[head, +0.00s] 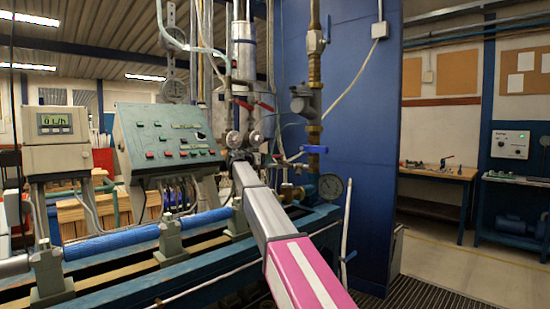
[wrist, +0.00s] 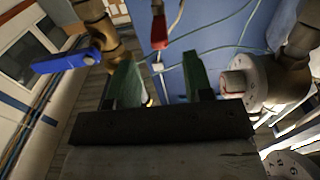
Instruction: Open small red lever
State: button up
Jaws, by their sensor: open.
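In the wrist view a small red lever (wrist: 159,31) hangs at the top, in line with the gap between my fingers and beyond their tips. My gripper (wrist: 161,75) is open, its two green fingers apart with nothing between them. The head view shows two red levers, a left one (head: 243,103) and a right one (head: 265,106), on the pipes above my arm's end. I cannot tell which of them the wrist view shows. In the head view my fingertips are hidden or too small to make out among the pipework.
A blue lever (wrist: 65,62) on a brass pipe is left of my fingers; a round pale fitting (wrist: 250,82) is close on the right. In the head view a pressure gauge (head: 330,187) and blue valve handle (head: 313,149) stand right of my arm. A control box (head: 165,138) is left.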

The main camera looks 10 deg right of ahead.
aim_at(278, 156)
jog(key=x, duration=0.7)
jog(key=shift+w+d, duration=0.2)
grip_shut()
